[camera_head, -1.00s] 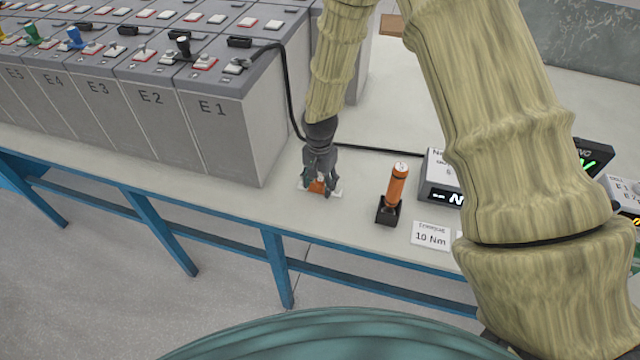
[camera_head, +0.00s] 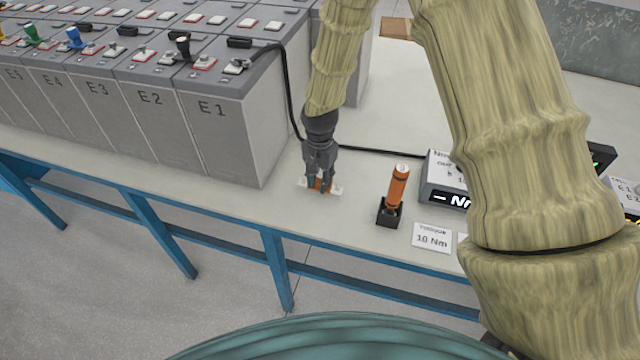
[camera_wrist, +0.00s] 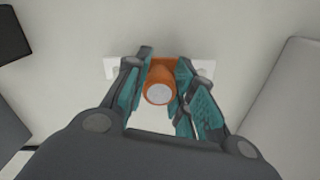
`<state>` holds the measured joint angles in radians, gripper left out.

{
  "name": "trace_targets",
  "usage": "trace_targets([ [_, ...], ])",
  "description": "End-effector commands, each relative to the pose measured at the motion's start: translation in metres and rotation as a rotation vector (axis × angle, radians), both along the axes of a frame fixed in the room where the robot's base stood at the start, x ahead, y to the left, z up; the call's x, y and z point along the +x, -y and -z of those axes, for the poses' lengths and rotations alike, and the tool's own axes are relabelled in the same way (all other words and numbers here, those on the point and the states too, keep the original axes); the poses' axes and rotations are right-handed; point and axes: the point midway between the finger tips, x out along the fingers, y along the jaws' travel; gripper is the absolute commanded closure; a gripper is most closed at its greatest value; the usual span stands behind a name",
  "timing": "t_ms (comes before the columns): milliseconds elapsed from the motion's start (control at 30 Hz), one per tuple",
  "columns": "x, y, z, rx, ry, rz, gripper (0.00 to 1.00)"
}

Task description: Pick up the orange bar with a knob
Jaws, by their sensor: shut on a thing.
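The orange bar with a knob (camera_wrist: 159,84) is between the fingers of my gripper (camera_wrist: 161,100) in the wrist view. Its round knob end has a pale grey face toward the camera. White end pieces (camera_wrist: 113,67) stick out on both sides, partly behind the fingers. In the head view my gripper (camera_head: 320,186) points down at the table in front of the E1 block and is shut on the orange bar (camera_head: 318,184), which is mostly hidden by the fingers. I cannot tell whether the bar touches the table.
An orange-handled tool (camera_head: 398,187) stands in a black holder to the right. The grey E1 block (camera_head: 225,135) is close on the left. A black cable (camera_head: 291,100) runs behind my gripper.

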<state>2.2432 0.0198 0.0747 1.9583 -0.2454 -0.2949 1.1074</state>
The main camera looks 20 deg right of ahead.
Motion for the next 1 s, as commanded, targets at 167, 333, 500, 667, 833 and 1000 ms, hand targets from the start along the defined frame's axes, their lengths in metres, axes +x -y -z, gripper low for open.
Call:
trace_targets([
  [167,-0.007,-0.006,-0.014,-0.001,0.0,-0.003,1.0],
  [333,-0.038,-0.032,-0.017,-0.002,-0.001,-0.004,1.0],
  [500,-0.069,-0.058,-0.022,-0.002,0.001,-0.004,1.0],
  [667,-0.093,-0.08,-0.025,-0.001,0.001,-0.002,1.0],
  [833,-0.111,-0.095,-0.028,-0.001,-0.001,-0.001,1.0],
  [1000,-0.12,-0.102,-0.03,0.0,0.0,0.0,1.0],
])
